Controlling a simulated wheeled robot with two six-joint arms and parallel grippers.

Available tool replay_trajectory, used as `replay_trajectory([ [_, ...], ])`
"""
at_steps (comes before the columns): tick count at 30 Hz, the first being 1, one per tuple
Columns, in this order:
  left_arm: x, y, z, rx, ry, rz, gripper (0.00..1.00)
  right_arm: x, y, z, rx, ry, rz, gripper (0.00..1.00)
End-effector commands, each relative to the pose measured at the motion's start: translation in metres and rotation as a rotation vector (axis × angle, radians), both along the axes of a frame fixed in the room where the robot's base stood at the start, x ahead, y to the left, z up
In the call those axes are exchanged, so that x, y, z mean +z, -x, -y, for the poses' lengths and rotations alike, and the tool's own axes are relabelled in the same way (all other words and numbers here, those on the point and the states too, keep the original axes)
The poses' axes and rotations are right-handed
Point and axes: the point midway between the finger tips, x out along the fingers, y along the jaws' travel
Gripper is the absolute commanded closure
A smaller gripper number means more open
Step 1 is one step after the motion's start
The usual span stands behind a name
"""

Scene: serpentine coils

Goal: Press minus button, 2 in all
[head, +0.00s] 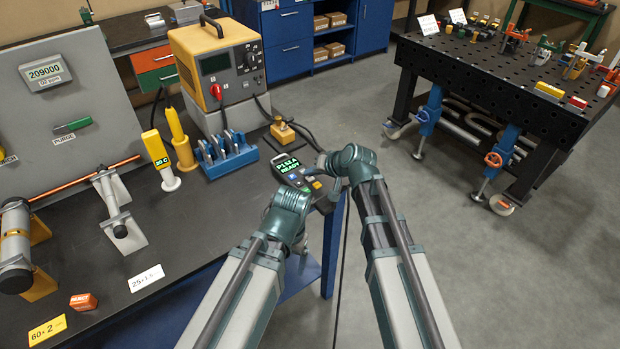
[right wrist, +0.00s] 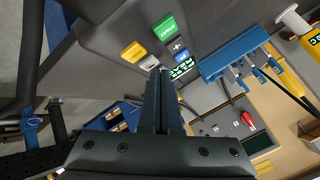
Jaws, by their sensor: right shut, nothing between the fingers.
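The control pendant (head: 289,180) lies at the front right edge of the bench. Its lit green display (head: 287,166) reads something like "P152A READY". In the right wrist view the pendant has a green button, a dark plus button (right wrist: 177,46), a small blue-and-white button (right wrist: 182,57) and a yellow button (right wrist: 133,50). I cannot clearly read a minus sign. My right gripper (right wrist: 160,72) is shut and empty, its tips over the pendant close to the buttons and display; contact cannot be told. The left arm reaches toward the pendant, but its gripper is hidden.
A yellow power unit (head: 218,62) stands behind the pendant, with a blue rack (head: 226,155) and a small yellow block (head: 282,131) nearby. Coil stands and a grey panel (head: 80,110) are at left. A black perforated table (head: 500,80) stands across open floor.

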Motion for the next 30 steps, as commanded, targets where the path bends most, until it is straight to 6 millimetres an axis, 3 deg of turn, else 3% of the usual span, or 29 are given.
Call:
replay_trajectory([
  [30, -0.0068, 0.0000, 0.0000, 0.000, 0.000, 0.000, 0.13, -0.0069, 0.0001, 0.0000, 0.000, 0.000, 0.000, 1.00],
])
